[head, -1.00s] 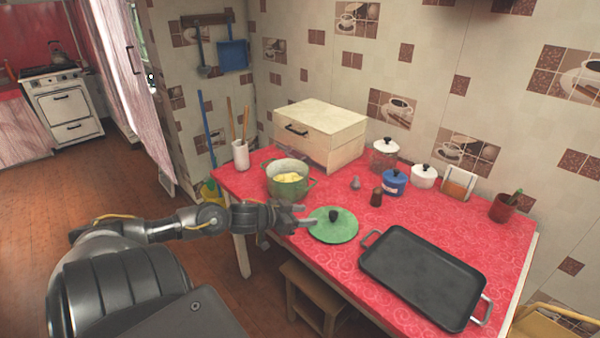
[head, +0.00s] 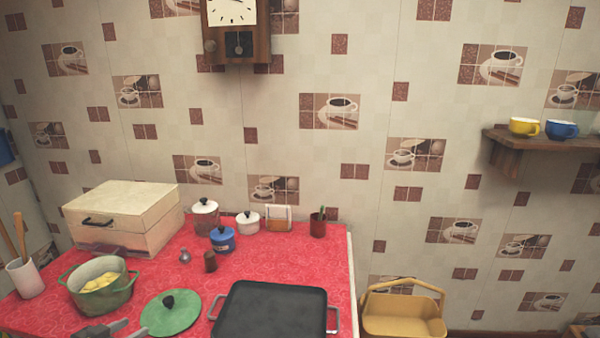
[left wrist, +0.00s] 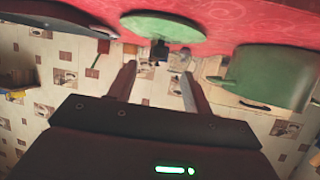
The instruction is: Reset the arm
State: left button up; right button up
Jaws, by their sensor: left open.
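My left gripper (head: 112,330) shows at the bottom edge of the head view, just left of the green lid. In the left wrist view its two fingers (left wrist: 155,82) are apart with nothing held between them. The green lid (head: 171,313) with a black knob lies flat on the red tablecloth; it also shows in the left wrist view (left wrist: 150,27). The green pot (head: 103,295) holds yellow food and stands left of the lid, and it appears at the right of the left wrist view (left wrist: 268,75). My right gripper is in neither view.
A black griddle pan (head: 270,312) lies right of the lid. A wooden bread box (head: 125,213), a blue pot (head: 223,239) and a white jar (head: 247,222) stand behind. A yellow basket (head: 402,318) is right of the table. A shelf (head: 520,145) with cups is at the right.

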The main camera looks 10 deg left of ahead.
pick_arm(q)
jog(key=s+d+f+n+g+y, duration=0.1)
jog(key=s+d+f+g+y, duration=0.2)
jog(key=s+d+f, duration=0.6)
jog(key=s+d+f+g+h, duration=0.1)
jog(key=s+d+g, duration=0.2)
jog(key=s+d, duration=0.4)
jog(key=s+d+f+g, duration=0.2)
jog(key=s+d+g, duration=0.1)
jog(key=s+d, duration=0.4)
notch_tip(320, 180, down, 26)
jog(key=s+m+g, duration=0.1)
jog(key=s+g, duration=0.1)
jog(key=s+a+f, duration=0.4)
jog(key=s+f, duration=1.1)
jog(key=s, duration=0.1)
jog(key=shift+f+g, duration=0.2)
jog(key=shift+g, duration=0.2)
